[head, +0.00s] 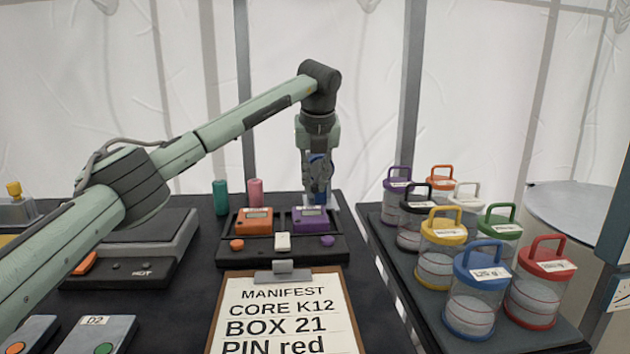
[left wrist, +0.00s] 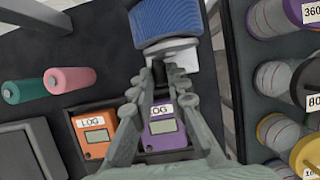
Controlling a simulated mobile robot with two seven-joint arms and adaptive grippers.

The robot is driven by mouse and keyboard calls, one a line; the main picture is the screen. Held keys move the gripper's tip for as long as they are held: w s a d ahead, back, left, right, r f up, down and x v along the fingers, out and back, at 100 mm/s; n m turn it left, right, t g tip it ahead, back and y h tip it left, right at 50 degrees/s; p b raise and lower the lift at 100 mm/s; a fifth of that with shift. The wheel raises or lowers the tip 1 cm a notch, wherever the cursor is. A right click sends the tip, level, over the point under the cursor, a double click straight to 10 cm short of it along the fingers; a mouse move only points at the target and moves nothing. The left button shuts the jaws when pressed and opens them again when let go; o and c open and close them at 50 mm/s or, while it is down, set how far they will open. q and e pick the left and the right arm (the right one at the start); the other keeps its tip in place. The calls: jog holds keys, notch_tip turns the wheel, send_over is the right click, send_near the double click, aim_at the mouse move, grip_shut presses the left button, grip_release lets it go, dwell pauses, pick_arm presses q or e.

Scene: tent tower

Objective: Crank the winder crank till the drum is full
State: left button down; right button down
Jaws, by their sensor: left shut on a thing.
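The winder's blue drum (left wrist: 165,22) is at the top of the left wrist view, on a pale grey body (left wrist: 182,55). In the head view only a bit of blue (head: 318,165) shows behind the fingers. My left gripper (head: 318,188) reaches down over the back of the table. In the left wrist view its fingers (left wrist: 158,80) are closed around a small dark part beside the winder body, which looks like the crank. The fingers mostly hide that part. I cannot tell how full the drum is. My right gripper is in neither view.
Orange (head: 254,221) and purple (head: 311,219) LOG boxes sit just in front of the gripper. Green (head: 220,197) and pink (head: 255,193) cylinders stand left. A manifest clipboard (head: 283,312) lies in front. Several lidded canisters stand on a tray (head: 400,283) at right.

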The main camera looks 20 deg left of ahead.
pick_arm(q)
jog(key=shift+a+r+m+g+y, duration=0.1)
jog(key=shift+r+m+g+y, duration=0.2)
jog(key=shift+y, duration=0.65)
jog(key=shift+d+r+m+g+y, duration=0.1)
jog(key=shift+g+y, duration=0.35)
jog(key=shift+y, duration=0.45)
jog(key=shift+a+r+m+g+y, duration=0.1)
jog(key=shift+r+m+g+y, duration=0.2)
jog(key=shift+y, duration=0.65)
jog(key=shift+f, duration=0.1)
jog(key=c, duration=1.5)
grip_release()
jog(key=shift+v, duration=3.75)
